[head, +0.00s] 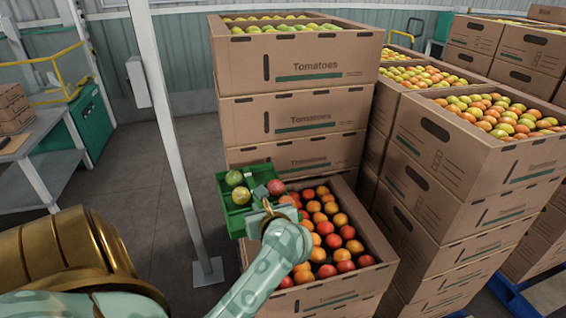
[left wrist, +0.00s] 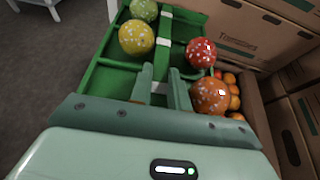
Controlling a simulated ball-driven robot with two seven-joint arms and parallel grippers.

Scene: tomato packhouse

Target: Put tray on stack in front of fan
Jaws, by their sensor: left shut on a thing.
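The green tray (head: 237,224) holds several tomatoes in compartments, green and yellow on one side and red and orange on the other. My left gripper (head: 266,203) is shut on the tray's middle bar. In the left wrist view the gripper's fingers (left wrist: 161,88) close on that bar, and the tray (left wrist: 92,84) looks level. The tray hangs over the left back edge of a low open tomato box (head: 330,298), in front of a tall stack of Tomatoes boxes (head: 295,112). No fan is visible. My right gripper is not in view.
More box stacks (head: 470,205) filled with tomatoes stand close on the right. A white post (head: 167,120) rises just left of the tray. A grey table (head: 45,150) and a green machine (head: 92,122) stand at the left. Floor between them is clear.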

